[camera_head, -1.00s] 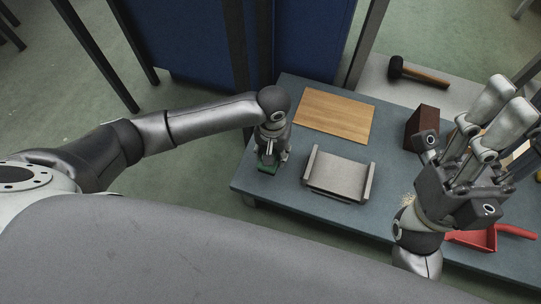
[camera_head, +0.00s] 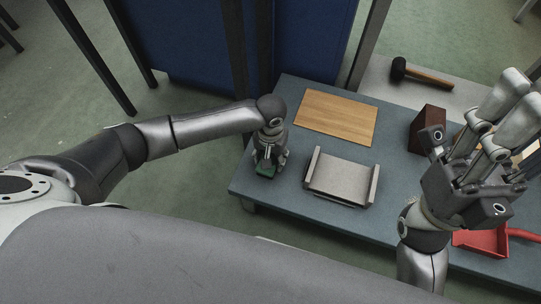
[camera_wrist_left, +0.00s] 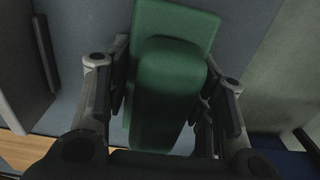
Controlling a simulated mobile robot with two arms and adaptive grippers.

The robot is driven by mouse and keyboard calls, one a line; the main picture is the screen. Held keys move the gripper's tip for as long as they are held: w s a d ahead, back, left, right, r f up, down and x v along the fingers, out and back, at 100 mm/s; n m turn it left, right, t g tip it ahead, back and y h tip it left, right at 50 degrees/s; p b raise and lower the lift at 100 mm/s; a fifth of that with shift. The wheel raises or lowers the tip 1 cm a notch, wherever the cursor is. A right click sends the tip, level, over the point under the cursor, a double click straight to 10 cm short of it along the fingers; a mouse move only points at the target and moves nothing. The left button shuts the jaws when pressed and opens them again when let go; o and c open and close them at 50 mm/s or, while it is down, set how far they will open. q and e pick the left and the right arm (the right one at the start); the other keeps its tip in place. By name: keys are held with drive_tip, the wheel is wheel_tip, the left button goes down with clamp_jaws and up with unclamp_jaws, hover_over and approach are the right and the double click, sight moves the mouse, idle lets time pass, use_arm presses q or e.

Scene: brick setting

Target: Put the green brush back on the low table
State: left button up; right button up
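The green brush (camera_head: 265,171) is between the fingers of my left gripper (camera_head: 268,160), at the left end of the low table (camera_head: 290,193). In the left wrist view the brush (camera_wrist_left: 170,90) fills the space between the fingers, which close on its sides. Its underside is hidden, so I cannot tell whether it touches the blue-grey tabletop. My right gripper (camera_head: 478,120) is open and empty above the right part of the table.
A grey metal tray with raised sides (camera_head: 341,178) stands right of the brush. Behind lie a wooden board (camera_head: 336,117) and, on a pale surface, a black mallet (camera_head: 421,75). A dark brown block (camera_head: 427,128) and a red dustpan (camera_head: 484,241) are at the right.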

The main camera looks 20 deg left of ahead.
use_arm(q)
drive_tip(key=shift+o, duration=1.3)
